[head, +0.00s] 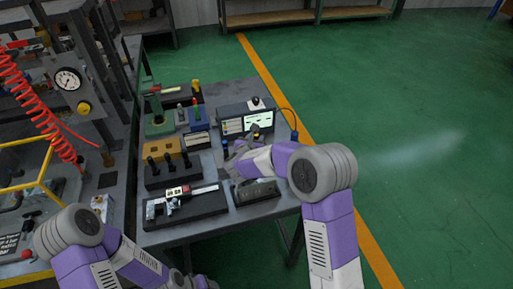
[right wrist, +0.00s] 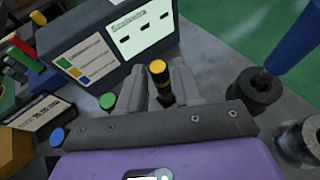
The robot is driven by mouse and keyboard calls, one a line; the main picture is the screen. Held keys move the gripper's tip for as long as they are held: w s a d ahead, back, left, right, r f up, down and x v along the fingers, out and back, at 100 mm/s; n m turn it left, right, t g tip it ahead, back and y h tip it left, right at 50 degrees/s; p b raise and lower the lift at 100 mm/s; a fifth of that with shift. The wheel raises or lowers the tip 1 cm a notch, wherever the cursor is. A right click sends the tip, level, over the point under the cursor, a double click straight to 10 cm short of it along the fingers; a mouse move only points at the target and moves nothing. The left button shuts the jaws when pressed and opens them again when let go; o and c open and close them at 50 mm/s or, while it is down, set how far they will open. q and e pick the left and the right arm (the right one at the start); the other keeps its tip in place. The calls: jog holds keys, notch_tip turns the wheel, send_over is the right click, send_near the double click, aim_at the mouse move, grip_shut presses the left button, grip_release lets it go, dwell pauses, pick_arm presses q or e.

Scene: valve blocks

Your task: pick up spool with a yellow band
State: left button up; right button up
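The spool with a yellow band (right wrist: 158,72) is dark with a yellow top and stands upright in the right wrist view. My right gripper (right wrist: 162,85) is open, with one finger on each side of the spool and narrow gaps showing. In the head view the right gripper (head: 240,148) is over the table, before the display box; I cannot make out the yellow spool there. A green-topped piece (right wrist: 107,101) and a blue-topped piece (right wrist: 57,136) stand left of the gripper. My left gripper (head: 200,283) is at the bottom edge of the head view, its fingers unclear.
The display box (head: 246,118) stands close behind the right gripper. A dark block (head: 257,192) and a caliper on a black base (head: 205,205) lie nearer the front. A yellow block (head: 163,151) stands left. Dark round pieces (right wrist: 255,88) stand right of the gripper.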

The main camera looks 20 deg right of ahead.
jog(key=shift+x, duration=0.8)
grip_shut()
jog(key=shift+r, duration=0.1)
